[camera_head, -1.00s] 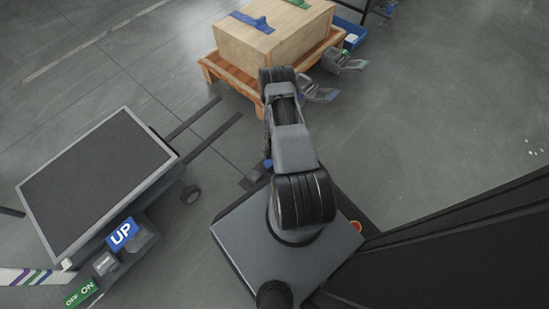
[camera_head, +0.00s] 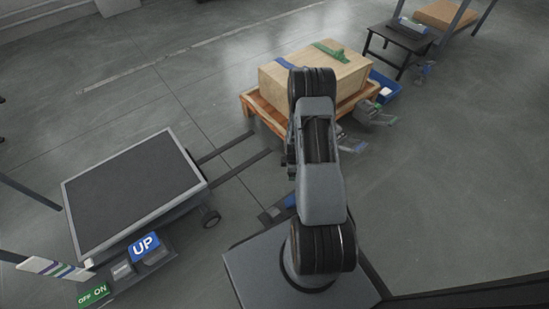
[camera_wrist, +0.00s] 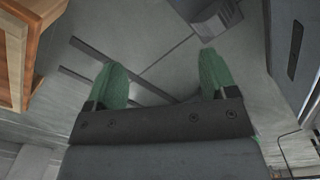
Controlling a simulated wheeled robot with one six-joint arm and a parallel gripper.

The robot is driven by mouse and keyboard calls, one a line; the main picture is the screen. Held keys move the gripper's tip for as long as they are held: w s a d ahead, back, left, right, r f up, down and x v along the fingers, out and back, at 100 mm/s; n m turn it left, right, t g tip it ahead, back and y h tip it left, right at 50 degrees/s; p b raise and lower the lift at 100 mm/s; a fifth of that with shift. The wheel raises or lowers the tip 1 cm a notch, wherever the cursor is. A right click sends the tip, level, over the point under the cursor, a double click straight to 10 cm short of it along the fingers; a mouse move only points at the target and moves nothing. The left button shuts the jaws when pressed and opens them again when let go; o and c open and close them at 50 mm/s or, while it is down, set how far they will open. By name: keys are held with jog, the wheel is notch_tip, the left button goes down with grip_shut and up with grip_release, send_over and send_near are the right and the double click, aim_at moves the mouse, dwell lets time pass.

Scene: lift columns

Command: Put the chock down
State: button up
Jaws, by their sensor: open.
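My gripper (camera_wrist: 163,80) shows in the wrist view with its two green fingertips wide apart and nothing between them. In the head view my own arm hides it. No chock is in the jaws. A small grey block (camera_wrist: 214,18) lies on the floor beyond the right fingertip, apart from it; I cannot tell whether it is the chock.
A lift table (camera_head: 130,190) stands at left with dark rails (camera_head: 240,163) running toward the pallet. Floor at right is clear.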

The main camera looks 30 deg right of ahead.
jog(key=w+a+r+m+t, duration=0.1)
jog(key=a+r+m, duration=0.25)
jog(key=r, duration=0.75)
jog(key=w+a+r+m, duration=0.1)
jog(key=a+r+m, duration=0.25)
jog(key=r, duration=0.75)
jog(key=s+a+r+m, duration=0.3)
jog(key=s+a+r, duration=0.2)
jog(key=s+r, duration=0.1)
jog(key=s+a+r+m+t, duration=0.1)
jog(key=s+a+r+m, duration=0.2)
jog(key=s+a+r, duration=0.2)
notch_tip(320, 180, up, 4)
jog(key=shift+s+f, duration=0.1)
jog(key=shift+s, duration=0.95)
